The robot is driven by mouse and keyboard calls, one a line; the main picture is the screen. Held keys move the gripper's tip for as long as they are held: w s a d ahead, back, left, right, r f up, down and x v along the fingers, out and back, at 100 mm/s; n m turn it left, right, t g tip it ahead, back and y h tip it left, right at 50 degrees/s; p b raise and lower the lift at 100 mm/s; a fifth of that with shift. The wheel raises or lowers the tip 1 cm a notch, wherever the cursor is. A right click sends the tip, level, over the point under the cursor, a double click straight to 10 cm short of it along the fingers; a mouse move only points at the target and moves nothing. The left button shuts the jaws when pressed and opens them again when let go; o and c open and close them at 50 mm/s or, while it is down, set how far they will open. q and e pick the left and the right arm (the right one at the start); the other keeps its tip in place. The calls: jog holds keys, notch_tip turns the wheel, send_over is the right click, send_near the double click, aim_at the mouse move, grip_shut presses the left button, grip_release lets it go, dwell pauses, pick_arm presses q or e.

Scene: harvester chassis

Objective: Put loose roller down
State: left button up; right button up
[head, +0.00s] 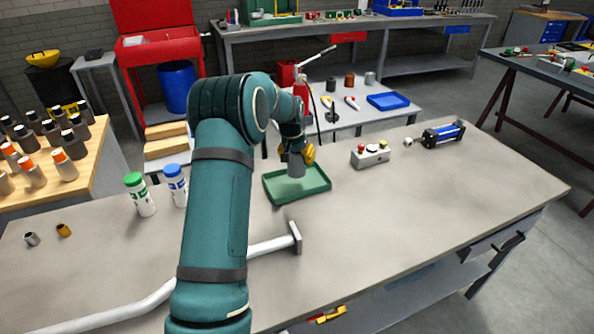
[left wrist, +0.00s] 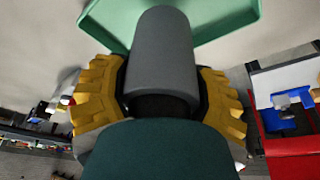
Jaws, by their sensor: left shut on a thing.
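The loose roller is a dark grey cylinder (head: 297,167), held upright over the green tray (head: 276,190) on the workbench. My left gripper (head: 298,153) is shut on it, with yellow fingers on either side. In the left wrist view the roller (left wrist: 160,50) sits between the yellow fingers of the left gripper (left wrist: 162,92), and its far end lies over the green tray (left wrist: 228,18). The roller's lower end is inside the tray's outline in the head view; I cannot tell whether it touches the tray floor. My right gripper is not in view.
A control box with buttons (head: 370,156) and a blue cylinder unit (head: 443,134) stand right of the tray. A white bent bar (head: 272,246) lies in front of it. Two capped bottles (head: 140,195) stand left. The bench's right front is clear.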

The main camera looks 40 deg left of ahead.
aim_at(297, 167)
pick_arm(q)
jog(key=shift+f+b, duration=0.35)
jog(key=shift+f, duration=1.85)
jog(key=shift+f, duration=0.1)
jog(key=o, duration=1.4)
jog(key=p+v, duration=0.1)
jog(key=v, duration=1.1)
jog(key=shift+p, duration=0.4)
jog(key=shift+s+d, duration=0.1)
